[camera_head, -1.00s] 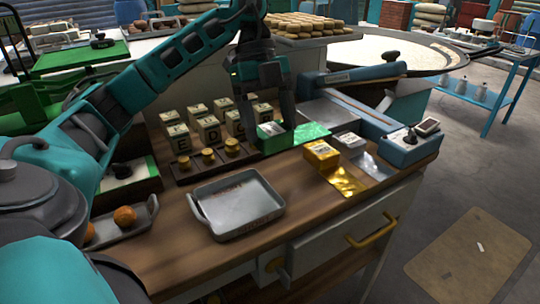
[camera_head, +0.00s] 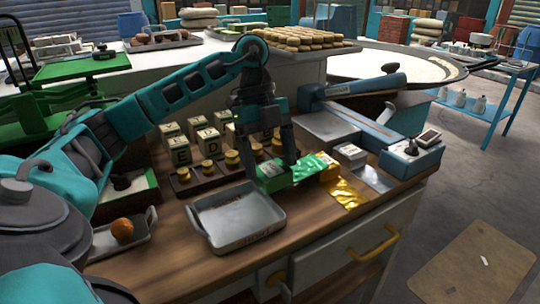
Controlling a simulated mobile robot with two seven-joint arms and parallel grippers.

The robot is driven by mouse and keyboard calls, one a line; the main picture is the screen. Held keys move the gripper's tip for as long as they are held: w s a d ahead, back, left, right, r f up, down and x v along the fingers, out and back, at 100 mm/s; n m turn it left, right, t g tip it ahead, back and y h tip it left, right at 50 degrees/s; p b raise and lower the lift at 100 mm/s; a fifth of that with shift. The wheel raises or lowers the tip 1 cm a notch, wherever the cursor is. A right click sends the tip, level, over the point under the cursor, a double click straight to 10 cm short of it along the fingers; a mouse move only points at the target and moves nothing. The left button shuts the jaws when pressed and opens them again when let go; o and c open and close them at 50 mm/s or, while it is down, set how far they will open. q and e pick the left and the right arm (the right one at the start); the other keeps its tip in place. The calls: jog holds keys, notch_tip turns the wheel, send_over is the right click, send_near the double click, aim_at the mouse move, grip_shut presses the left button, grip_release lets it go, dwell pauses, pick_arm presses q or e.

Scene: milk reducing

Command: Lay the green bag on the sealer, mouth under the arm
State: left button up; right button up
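The green bag (camera_head: 312,167) has a boxy filled end and a flat shiny mouth pointing right. My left gripper (camera_head: 271,168) reaches down over the filled end, one finger on each side, and is shut on it. The bag is in front of the sealer (camera_head: 325,125), not on it; its mouth end overlaps the gold bag in the picture. I cannot tell whether it clears the counter. The sealer has a grey bed, a raised blue arm (camera_head: 365,84) and a blue control end (camera_head: 411,155). My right gripper is not in view.
The gold bag (camera_head: 344,193) and silver bag (camera_head: 352,157) lie beside the green bag. A grey tray (camera_head: 238,217) sits in front. Lettered blocks (camera_head: 180,151) and a dark rack with brass weights (camera_head: 208,170) stand left.

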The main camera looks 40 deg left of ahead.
pick_arm(q)
jog(key=shift+o, duration=1.4)
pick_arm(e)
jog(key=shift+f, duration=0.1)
pick_arm(q)
jog(key=shift+r, duration=0.4)
jog(key=p+v, duration=0.5)
jog(key=v, duration=0.6)
jog(key=shift+a+r, duration=0.25)
jog(key=shift+r, duration=0.05)
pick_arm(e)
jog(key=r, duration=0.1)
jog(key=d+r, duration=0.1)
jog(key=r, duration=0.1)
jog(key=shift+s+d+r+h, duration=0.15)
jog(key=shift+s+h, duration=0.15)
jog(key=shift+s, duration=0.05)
pick_arm(q)
jog(key=shift+w, duration=0.1)
